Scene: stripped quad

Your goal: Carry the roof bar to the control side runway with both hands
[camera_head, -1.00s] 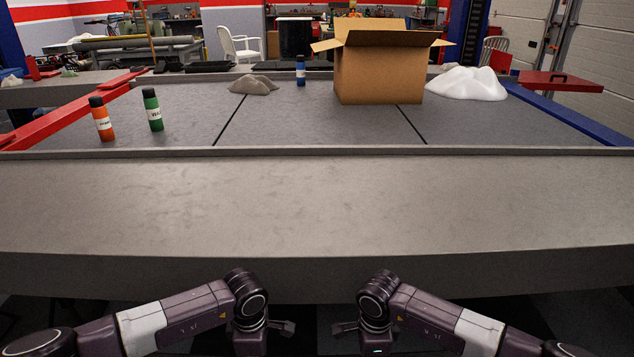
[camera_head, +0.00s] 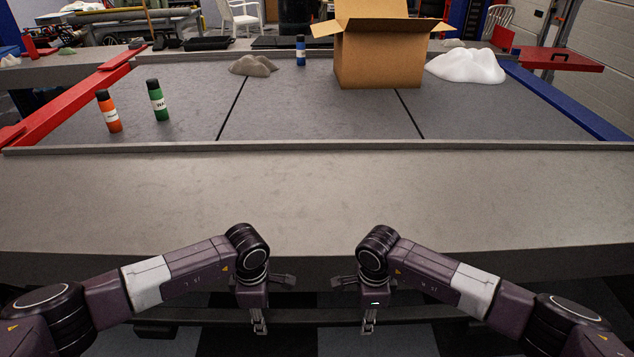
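I cannot pick out a roof bar with certainty. A long dark bar (camera_head: 315,316) runs left to right low in the view, behind my fingertips; I cannot tell whether it is the roof bar or part of the structure. My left gripper (camera_head: 259,323) and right gripper (camera_head: 368,323) point down in front of the near grey runway (camera_head: 310,200). They are level and a short way apart. Their fingers are small and dark, so their opening is unclear, and I see no contact with the bar. No label shows which runway is the control side.
Beyond the near runway, a grey deck holds an orange bottle (camera_head: 109,111), a green bottle (camera_head: 157,101), a blue bottle (camera_head: 300,50), a grey lump (camera_head: 253,66), an open cardboard box (camera_head: 378,60) and a white mound (camera_head: 466,66). The near runway's top is clear.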

